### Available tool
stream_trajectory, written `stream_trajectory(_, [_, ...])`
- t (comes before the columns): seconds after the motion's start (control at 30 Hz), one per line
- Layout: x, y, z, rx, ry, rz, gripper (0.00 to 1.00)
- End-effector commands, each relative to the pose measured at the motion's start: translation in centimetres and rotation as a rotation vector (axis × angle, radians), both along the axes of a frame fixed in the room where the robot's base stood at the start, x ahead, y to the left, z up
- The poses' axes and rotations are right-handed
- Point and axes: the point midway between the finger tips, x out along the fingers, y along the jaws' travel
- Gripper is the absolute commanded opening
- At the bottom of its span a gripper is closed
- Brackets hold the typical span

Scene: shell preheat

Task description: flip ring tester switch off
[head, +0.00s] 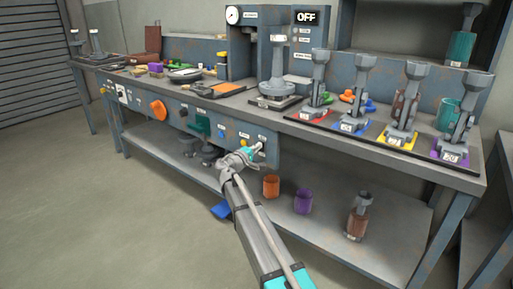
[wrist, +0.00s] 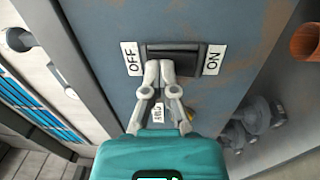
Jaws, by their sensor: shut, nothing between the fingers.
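The ring tester switch (wrist: 186,53) is a dark rocker on the blue-grey bench panel (wrist: 115,90), with an OFF label (wrist: 131,58) on its left and an ON label (wrist: 213,60) on its right in the wrist view. My gripper (wrist: 158,68) is shut and empty, its fingertips at the lower left part of the switch, nearer OFF. I cannot tell whether the tips touch it. The fingers hide part of the switch and of a small label below it. In the head view my gripper (head: 262,148) is at the bench's front panel, and a display (head: 307,17) at the back reads OFF.
Several grey tools stand on coloured bases along the right of the bench top (head: 450,177). An orange cup (head: 271,187), a purple cup (head: 303,201) and a brown bottle (head: 357,222) stand on the lower shelf (head: 390,228). The floor (head: 90,210) at left is clear.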

Motion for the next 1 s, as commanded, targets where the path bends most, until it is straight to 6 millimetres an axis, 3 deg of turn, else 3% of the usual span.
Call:
stream_trajectory(0.43, [-2.3, 2.3, 0.6, -0.001, 0.001, 0.001, 0.00])
stream_trajectory(0.8, [-7.5, 6.1, 1.4, -0.001, 0.001, 0.002, 0.00])
stream_trajectory(1.0, [-9.3, 7.4, 1.6, -0.001, 0.001, 0.000, 0.00])
